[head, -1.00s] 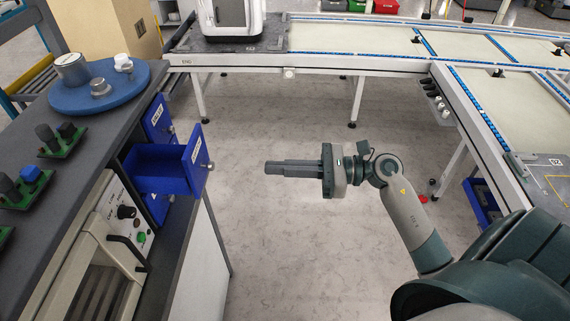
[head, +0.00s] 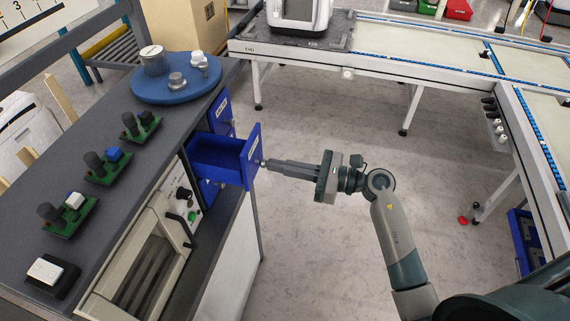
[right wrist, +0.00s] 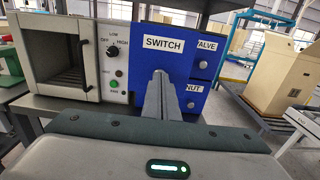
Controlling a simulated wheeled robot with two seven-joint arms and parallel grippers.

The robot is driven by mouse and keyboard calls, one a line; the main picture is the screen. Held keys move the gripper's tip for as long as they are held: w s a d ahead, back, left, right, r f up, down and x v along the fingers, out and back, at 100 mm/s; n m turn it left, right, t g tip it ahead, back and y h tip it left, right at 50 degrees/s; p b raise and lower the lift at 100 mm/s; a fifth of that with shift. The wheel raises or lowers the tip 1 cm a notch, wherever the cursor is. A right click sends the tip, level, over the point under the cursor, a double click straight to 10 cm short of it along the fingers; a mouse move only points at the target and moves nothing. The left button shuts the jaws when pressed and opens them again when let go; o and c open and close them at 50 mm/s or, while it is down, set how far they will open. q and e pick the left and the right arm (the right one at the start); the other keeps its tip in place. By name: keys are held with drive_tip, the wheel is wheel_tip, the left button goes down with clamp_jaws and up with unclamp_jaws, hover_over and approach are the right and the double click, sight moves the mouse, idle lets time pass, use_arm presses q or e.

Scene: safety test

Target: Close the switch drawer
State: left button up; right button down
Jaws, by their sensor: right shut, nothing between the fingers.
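The blue switch drawer (head: 225,158) stands pulled out from the side of the dark workbench and looks empty inside. Its label "SWITCH" reads in the right wrist view (right wrist: 169,44). My right gripper (head: 268,164) is shut and empty, its fingertips pointing at the drawer's front by the knob. In the right wrist view the closed fingers (right wrist: 159,85) hide the knob and the lower part of the drawer front; I cannot tell whether they touch it. My left gripper is not in view.
The valve drawer (right wrist: 205,50) and nut drawer (right wrist: 193,90) are beside and below it. A grey oven-like box (head: 145,262) sits in the bench. Green circuit boards (head: 108,166) and a blue round tray (head: 176,88) are on top. Floor between bench and conveyor (head: 400,53) is clear.

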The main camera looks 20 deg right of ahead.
sight(230, 166)
drive_tip(key=b+x, duration=0.3)
drive_tip(key=x, duration=1.1)
drive_tip(key=shift+r, duration=0.2)
drive_tip(key=shift+d, duration=0.1)
